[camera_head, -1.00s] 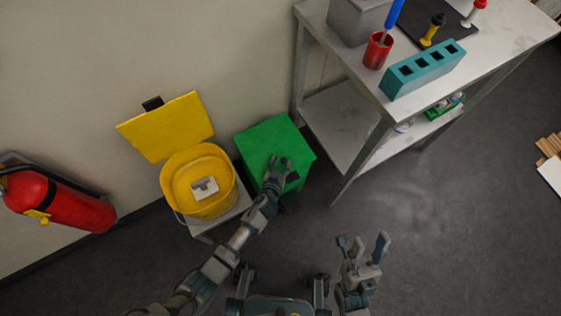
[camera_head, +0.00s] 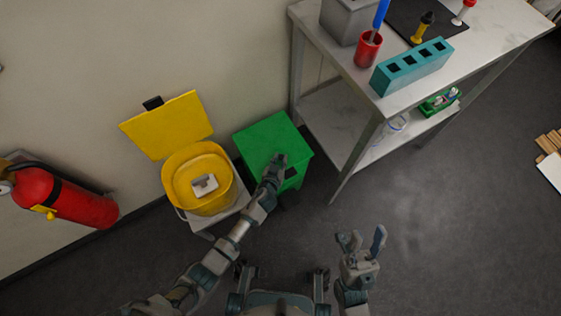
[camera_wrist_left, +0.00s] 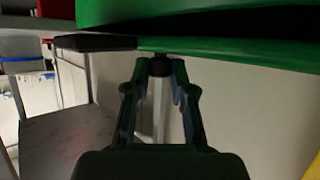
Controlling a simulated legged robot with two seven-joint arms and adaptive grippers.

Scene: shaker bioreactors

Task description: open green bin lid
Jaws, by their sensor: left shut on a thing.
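The green bin (camera_head: 295,183) stands on the floor beside the yellow bin, and its flat green lid (camera_head: 262,139) lies over the top. My left gripper (camera_head: 277,160) is at the lid's front edge, shut on the lid. In the left wrist view the fingers (camera_wrist_left: 158,72) reach up to the green lid edge (camera_wrist_left: 230,48), with a dark flat tab (camera_wrist_left: 95,42) beside them. A dark gap shows between two green edges there. The exact contact is hidden. My right gripper (camera_head: 361,241) is open and empty above the floor.
The yellow bin (camera_head: 219,198) with its lid (camera_head: 168,125) raised stands just left of the green bin. A metal table (camera_head: 385,110) holding a teal rack (camera_head: 412,66) and red cup (camera_head: 368,49) is to the right. A fire extinguisher (camera_head: 75,203) is at far left.

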